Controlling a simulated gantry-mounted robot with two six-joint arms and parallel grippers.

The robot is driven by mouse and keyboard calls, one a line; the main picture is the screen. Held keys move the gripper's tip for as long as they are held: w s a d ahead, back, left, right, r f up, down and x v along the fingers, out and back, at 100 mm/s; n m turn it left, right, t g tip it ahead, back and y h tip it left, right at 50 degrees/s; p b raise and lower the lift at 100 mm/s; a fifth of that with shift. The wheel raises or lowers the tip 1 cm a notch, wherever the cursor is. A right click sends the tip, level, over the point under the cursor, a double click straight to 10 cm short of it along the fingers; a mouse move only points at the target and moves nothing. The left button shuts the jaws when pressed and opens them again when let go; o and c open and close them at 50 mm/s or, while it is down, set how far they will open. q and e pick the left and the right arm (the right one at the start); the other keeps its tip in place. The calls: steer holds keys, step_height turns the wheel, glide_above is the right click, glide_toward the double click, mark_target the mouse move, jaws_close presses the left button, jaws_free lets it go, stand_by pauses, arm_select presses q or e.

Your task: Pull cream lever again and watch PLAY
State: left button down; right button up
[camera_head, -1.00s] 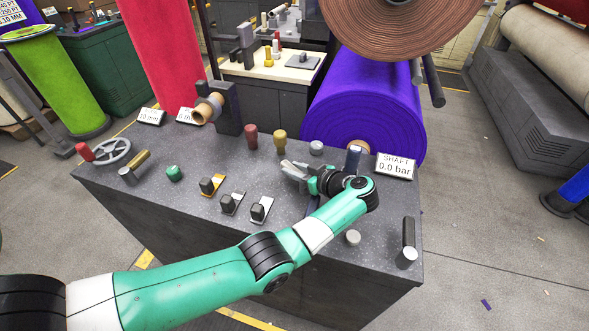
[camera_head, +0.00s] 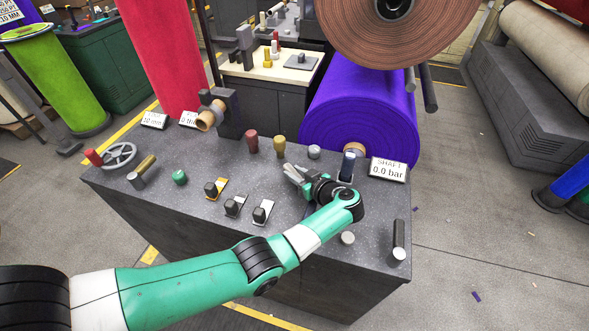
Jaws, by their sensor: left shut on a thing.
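My left gripper (camera_head: 292,174) reaches over the speckled grey console (camera_head: 210,165) from the lower left. Its pale fingers are shut on what appears to be the cream lever, which the fingers and wrist hide almost wholly. A pale round knob (camera_head: 314,152) stands just behind it and a dark blue lever (camera_head: 347,166) to its right. A display (camera_head: 389,169) at the console's right reads SHAFT 0.0 bar. Two small displays stand at the back left: one (camera_head: 154,121) reads 10 mm, the other (camera_head: 189,119) is partly hidden and its text is unclear. My right gripper is not in view.
A red knob (camera_head: 252,143) and a yellow knob (camera_head: 279,146) stand behind my gripper. Several toggle switches (camera_head: 234,207), a green knob (camera_head: 180,177) and a handwheel (camera_head: 119,156) are to the left. A purple roll (camera_head: 360,118) lies close behind the console.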

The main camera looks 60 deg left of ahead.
arm_select(q)
steer(key=c, duration=0.6)
jaws_free()
steer(key=shift+d+r, duration=0.2)
steer(key=shift+d, duration=0.05)
steer(key=p+v, duration=0.3)
steer(key=v, duration=0.7)
steer(key=shift+w+f, duration=0.1)
steer(key=shift+w, duration=0.05)
steer(key=shift+d, duration=0.5)
